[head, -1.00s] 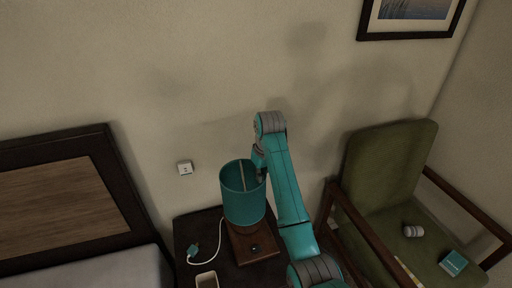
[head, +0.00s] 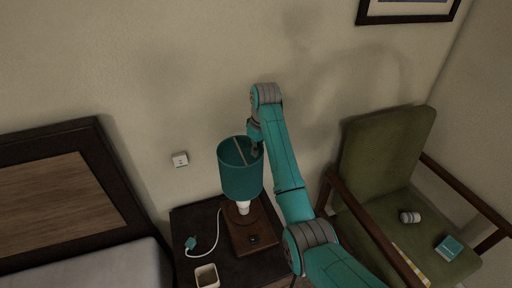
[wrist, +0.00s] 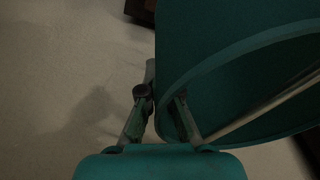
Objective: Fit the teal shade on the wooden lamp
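The teal shade (head: 240,178) is an open drum, upright or nearly so, held in the air over the wooden lamp (head: 250,238). The lamp's white bulb (head: 243,208) shows just under the shade's lower edge, with the wooden base below it on the nightstand. My gripper (head: 257,150) is at the shade's upper right rim. In the wrist view my gripper (wrist: 160,96) has its fingers on either side of the shade wall, and the shade (wrist: 225,65) fills the right side with a pale bar inside it. The lamp's upper fitting is hidden.
A bed stands at left. A green armchair (head: 385,170) stands at right, close to my arm. The wall is behind.

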